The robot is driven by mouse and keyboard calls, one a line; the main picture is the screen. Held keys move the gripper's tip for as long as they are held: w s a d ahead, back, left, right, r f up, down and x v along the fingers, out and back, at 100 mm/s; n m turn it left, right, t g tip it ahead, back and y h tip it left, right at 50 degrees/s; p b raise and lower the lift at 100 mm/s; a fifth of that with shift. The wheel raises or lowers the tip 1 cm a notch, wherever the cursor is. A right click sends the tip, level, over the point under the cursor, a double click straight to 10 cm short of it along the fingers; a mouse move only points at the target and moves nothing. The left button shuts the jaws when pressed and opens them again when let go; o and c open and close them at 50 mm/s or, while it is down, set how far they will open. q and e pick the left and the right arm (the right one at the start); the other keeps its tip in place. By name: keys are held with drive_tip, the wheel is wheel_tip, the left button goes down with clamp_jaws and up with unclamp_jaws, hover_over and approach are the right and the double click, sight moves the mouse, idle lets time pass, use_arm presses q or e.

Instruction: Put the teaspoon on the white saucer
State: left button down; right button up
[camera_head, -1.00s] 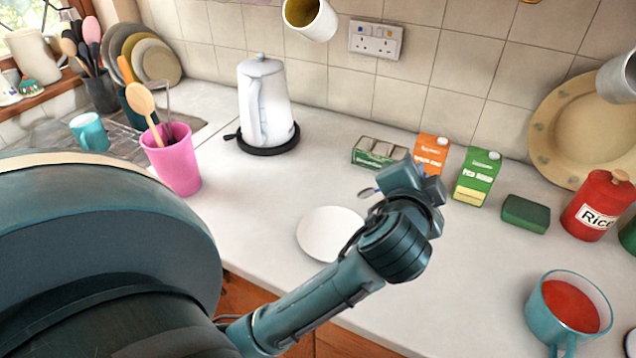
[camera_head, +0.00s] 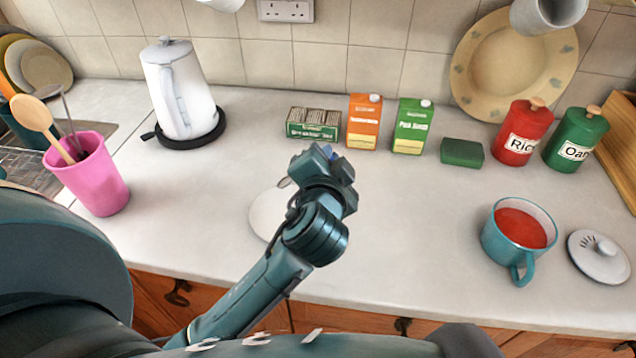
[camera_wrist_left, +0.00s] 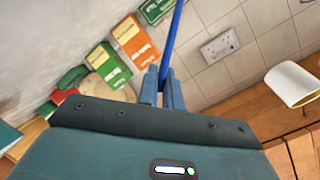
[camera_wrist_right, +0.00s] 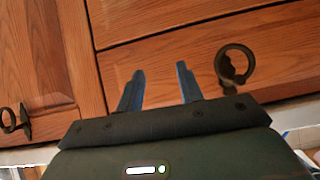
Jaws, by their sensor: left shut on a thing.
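The white saucer (camera_head: 265,213) lies on the worktop in the head view, its right part hidden by my left arm. My left gripper (camera_head: 325,172) is over the worktop, just right of and beyond the saucer in the picture. It is shut on a thin blue handle, which I take for the teaspoon (camera_wrist_left: 172,38); in the left wrist view it runs up out of frame from between the fingers. A small greyish oval beside the gripper in the head view looks like the spoon's bowl. My right gripper (camera_wrist_right: 158,75) is open and empty, facing wooden drawer fronts.
A kettle (camera_head: 178,95) and a pink pot (camera_head: 92,180) of utensils stand to the left. Cartons (camera_head: 410,127), a green sponge (camera_head: 462,152) and canisters (camera_head: 522,130) line the back. The worktop between is clear.

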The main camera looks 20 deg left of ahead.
use_arm(q)
drive_tip(key=shift+f, duration=2.35)
drive_tip(key=shift+f, duration=0.15)
drive_tip(key=c, duration=1.6)
unclamp_jaws()
drive_tip(key=shift+o, duration=0.2)
